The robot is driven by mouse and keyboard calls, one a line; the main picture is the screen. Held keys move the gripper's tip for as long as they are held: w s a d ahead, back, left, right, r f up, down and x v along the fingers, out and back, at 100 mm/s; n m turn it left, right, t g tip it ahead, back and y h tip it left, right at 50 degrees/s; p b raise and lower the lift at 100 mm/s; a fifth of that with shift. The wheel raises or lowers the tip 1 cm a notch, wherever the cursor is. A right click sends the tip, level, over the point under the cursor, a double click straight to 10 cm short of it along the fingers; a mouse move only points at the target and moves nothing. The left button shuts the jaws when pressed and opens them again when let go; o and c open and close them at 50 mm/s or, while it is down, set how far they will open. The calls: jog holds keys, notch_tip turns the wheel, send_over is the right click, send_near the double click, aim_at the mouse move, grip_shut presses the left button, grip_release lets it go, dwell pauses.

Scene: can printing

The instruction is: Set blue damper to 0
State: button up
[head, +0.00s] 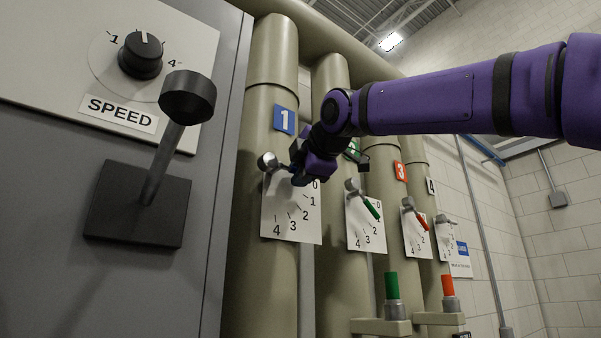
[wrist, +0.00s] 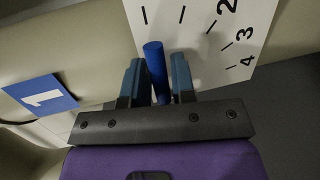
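The blue damper handle (wrist: 155,66) stands between the two fingers of my gripper (wrist: 157,82) in the wrist view. Narrow gaps show beside the handle, so the fingers look open around it rather than clamped. In the head view my gripper (head: 297,172) is at the damper on pipe 1 and hides part of the blue handle. The lever runs from its grey pivot (head: 267,161) to the right and slightly down, towards the 0 side of the white dial plate (head: 275,222). The exact mark it points to is hard to tell.
The blue "1" sign (head: 284,119) is on the pipe just above my gripper. Green (head: 372,208) and red (head: 421,221) damper handles are on the pipes to the right. A grey cabinet with a speed knob (head: 141,55) and a black lever (head: 187,97) stands at the left.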

jog(key=shift+o, duration=1.2)
jog(key=v, duration=1.1)
jog(key=shift+w, duration=0.1)
